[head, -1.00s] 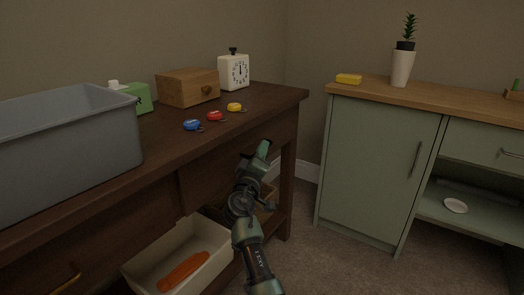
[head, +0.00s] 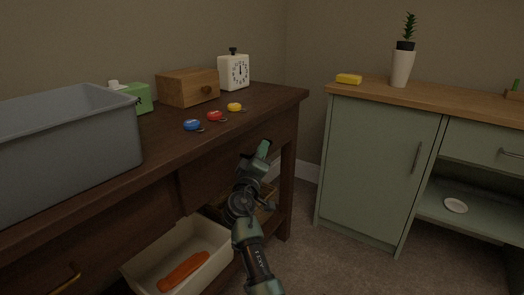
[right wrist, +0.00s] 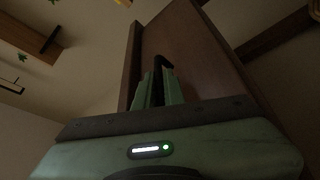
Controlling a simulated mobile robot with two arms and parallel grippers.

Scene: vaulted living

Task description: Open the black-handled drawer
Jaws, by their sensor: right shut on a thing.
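The drawer with the black handle is in the front of the dark wooden desk (head: 150,148); its brown front (head: 212,180) shows beside my right arm. My right gripper (head: 263,151) is at this front, and in the head view it hides the handle. In the right wrist view the gripper's green fingers (right wrist: 158,88) are shut on the black handle (right wrist: 163,62), against the brown drawer front (right wrist: 195,50). I cannot tell whether the drawer stands slightly out. My left gripper is not in view.
On the desk are a grey bin (head: 70,145), a wooden box (head: 188,88), a white clock (head: 234,72) and blue, red and yellow tags. A brass handle (head: 66,284) is at lower left. A pale bin (head: 205,240) stands below. A green cabinet (head: 375,170) is at right, with carpet between.

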